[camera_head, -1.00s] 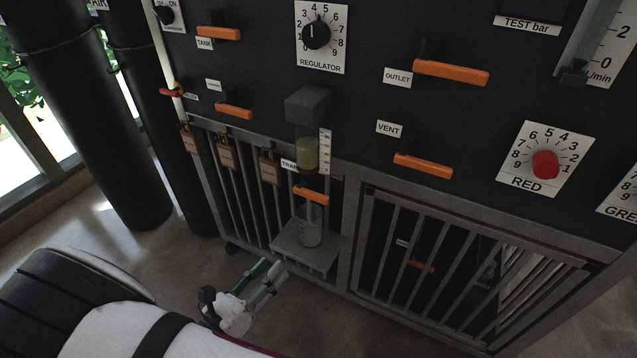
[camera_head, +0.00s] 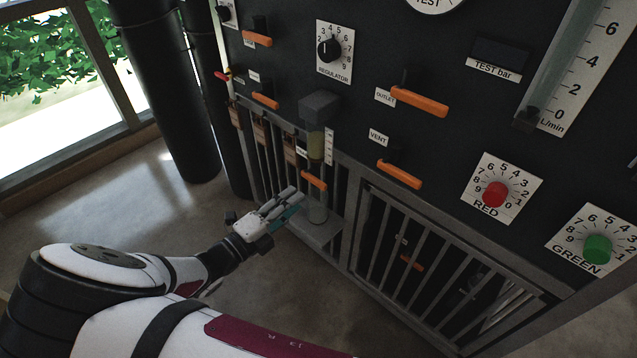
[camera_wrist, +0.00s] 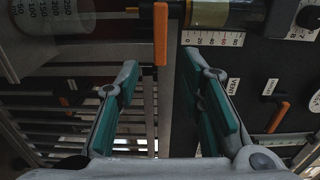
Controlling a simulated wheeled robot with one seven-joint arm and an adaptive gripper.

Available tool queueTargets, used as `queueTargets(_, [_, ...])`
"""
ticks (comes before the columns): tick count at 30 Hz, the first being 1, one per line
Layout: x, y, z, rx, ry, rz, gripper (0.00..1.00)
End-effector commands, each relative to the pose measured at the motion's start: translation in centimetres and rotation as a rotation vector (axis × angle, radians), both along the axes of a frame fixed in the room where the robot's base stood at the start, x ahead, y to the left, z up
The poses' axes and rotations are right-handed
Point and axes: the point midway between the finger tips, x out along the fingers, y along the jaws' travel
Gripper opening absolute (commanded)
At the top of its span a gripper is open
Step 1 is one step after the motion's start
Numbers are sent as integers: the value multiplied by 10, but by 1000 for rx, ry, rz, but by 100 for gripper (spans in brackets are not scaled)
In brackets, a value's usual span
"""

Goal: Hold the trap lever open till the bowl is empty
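The trap lever (camera_head: 314,180) is an orange bar lying crosswise below the trap bowl (camera_head: 315,147), a clear cylinder with yellowish liquid in it. A clear beaker (camera_head: 317,212) stands under the lever. My gripper (camera_head: 289,203) is just left of the beaker and lower than the lever. In the wrist view my gripper (camera_wrist: 168,88) is open and empty, with teal pads. There the lever (camera_wrist: 160,34) shows beyond the fingertips, between their lines and apart from them. The bowl (camera_wrist: 225,12) is at the top, partly cut off, as is the graduated beaker (camera_wrist: 52,14).
The beaker rests on a grey shelf (camera_head: 325,237) fixed to the barred frame. The orange vent lever (camera_head: 400,174) and outlet lever (camera_head: 420,101) are to the right. The floor left of my arm is clear.

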Motion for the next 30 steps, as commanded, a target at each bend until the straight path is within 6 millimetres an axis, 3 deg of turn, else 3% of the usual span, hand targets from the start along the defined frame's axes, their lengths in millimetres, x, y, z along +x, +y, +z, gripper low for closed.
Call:
queueTargets(17, [56, -45, -1, -1, -2, -3, 35])
queueTargets(30, [67, -53, 0, 1, -2, -1, 35])
